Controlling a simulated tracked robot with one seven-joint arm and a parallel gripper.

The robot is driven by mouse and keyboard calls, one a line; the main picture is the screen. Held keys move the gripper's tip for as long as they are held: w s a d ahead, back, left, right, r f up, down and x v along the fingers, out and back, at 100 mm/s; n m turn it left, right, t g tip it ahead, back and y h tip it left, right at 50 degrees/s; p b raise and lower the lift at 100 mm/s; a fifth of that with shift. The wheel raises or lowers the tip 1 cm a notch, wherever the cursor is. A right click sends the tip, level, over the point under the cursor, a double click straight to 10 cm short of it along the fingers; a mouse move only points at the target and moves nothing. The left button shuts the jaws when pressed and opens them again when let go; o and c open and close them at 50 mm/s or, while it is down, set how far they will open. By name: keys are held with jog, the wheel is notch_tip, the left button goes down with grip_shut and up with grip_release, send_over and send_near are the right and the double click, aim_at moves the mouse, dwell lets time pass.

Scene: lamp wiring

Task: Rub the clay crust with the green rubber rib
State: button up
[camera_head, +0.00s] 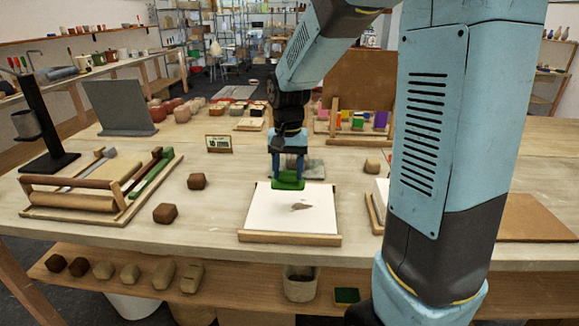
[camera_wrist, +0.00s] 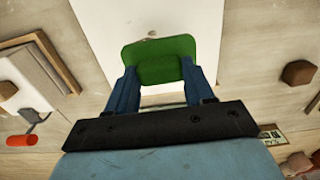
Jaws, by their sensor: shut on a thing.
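My gripper (camera_head: 289,165) is shut on the green rubber rib (camera_head: 288,180) and holds it over the far part of a white board (camera_head: 265,215). In the wrist view the green rib (camera_wrist: 165,62) sits between my two blue fingers (camera_wrist: 160,90). The clay crust (camera_head: 301,206) is a small brown patch on the white board, nearer the front edge than the rib and apart from it in the head view. A small brown spot (camera_wrist: 152,34) shows just beyond the rib in the wrist view. I cannot tell whether the rib touches the board.
A wooden strip (camera_head: 290,238) runs along the board's front edge. Brown clay blocks (camera_head: 165,213) lie to its left, beside a wooden frame with rollers (camera_head: 75,200). A small sign (camera_head: 219,144) and a rack of coloured pieces (camera_head: 357,122) stand behind.

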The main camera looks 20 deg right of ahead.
jog(key=shift+d, duration=0.4)
jog(key=shift+f, duration=0.15)
